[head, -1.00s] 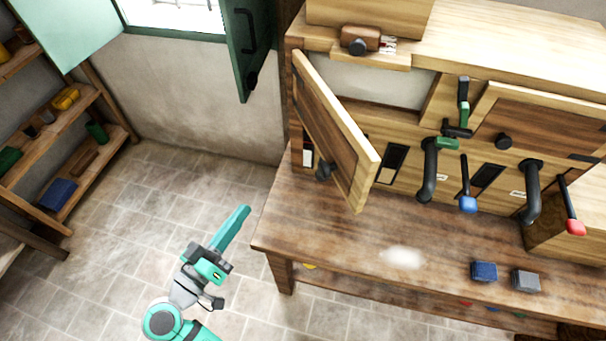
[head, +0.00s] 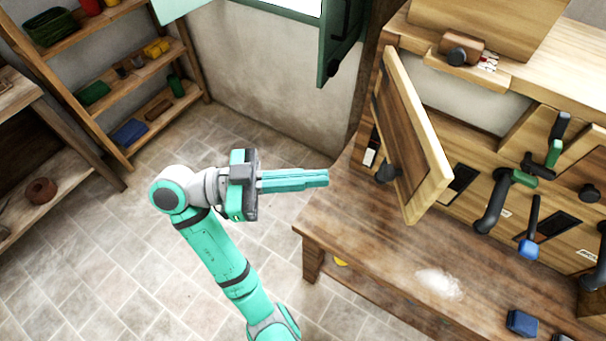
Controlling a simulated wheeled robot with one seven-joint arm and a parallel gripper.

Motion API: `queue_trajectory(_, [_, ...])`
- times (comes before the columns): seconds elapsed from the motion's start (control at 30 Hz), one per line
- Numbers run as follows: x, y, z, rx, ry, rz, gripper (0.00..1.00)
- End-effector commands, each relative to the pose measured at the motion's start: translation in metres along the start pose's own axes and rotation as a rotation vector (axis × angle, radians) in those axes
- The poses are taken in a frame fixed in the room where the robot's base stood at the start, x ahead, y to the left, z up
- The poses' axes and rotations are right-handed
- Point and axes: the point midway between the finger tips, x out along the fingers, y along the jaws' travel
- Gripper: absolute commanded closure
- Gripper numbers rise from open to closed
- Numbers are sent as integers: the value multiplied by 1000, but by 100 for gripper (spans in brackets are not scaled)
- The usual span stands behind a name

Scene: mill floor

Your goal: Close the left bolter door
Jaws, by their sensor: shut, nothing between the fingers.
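The left bolter door (head: 425,140) is a pale wooden frame with a dark brown panel. It stands open, swung out from the bolter front over the bench top. A dark round knob (head: 388,173) shows on its left face, low down. My gripper (head: 327,178) is shut and empty. Its teal fingers point right toward the door, to the left of the knob and apart from it. The fingertips appear near the left edge of the wooden bench (head: 375,235).
A green shutter (head: 340,45) hangs open behind, left of the bolter. Black pipes, one a spout (head: 490,205), and a blue-tipped lever (head: 529,248) are right of the door. A blue block (head: 522,322) and white powder (head: 440,284) lie on the bench. Shelves (head: 130,90) stand left; the floor between is clear.

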Motion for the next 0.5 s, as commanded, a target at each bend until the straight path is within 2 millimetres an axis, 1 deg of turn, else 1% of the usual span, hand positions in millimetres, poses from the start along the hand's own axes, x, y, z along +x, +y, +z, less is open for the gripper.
queue_trajectory(0.03, [11,1,0,0,-1,3,100])
queue_trajectory(0.3, [60,1,0,0,0,2,100])
queue_trajectory(0.4, [76,1,0,-1,1,2,100])
queue_trajectory(0.5, [87,0,0,0,0,0,100])
